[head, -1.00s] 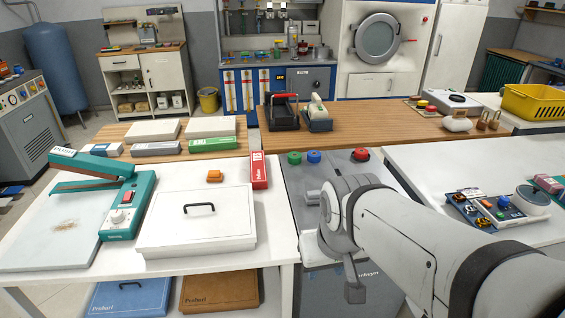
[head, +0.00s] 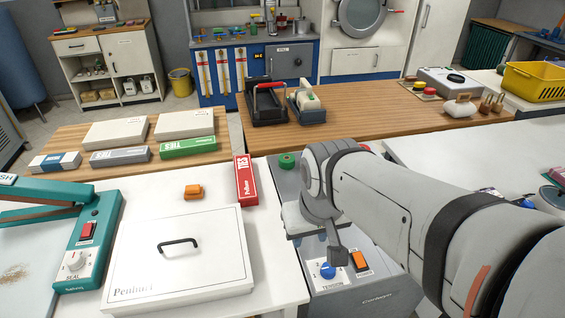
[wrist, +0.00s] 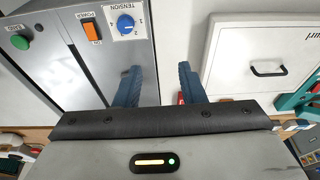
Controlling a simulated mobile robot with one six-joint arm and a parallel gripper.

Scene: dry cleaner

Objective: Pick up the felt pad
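I cannot make out a felt pad for certain in either view. A small orange block-like item (head: 193,191) lies on the white table (head: 283,270), behind the white box lid, but I cannot tell what it is. My gripper (wrist: 158,72) is open in the wrist view, with two blue fingers apart and nothing between them. It points over the gap between the grey machine and the white box. In the head view my arm comes in from the right and its fingers are mostly hidden.
A white box with a black handle (head: 130,270) and a red TIES box (head: 245,180) stand on the white table. A teal sealer (head: 88,240) is at left. The grey machine (head: 375,292) adjoins on the right. A wooden counter (head: 380,122) runs behind.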

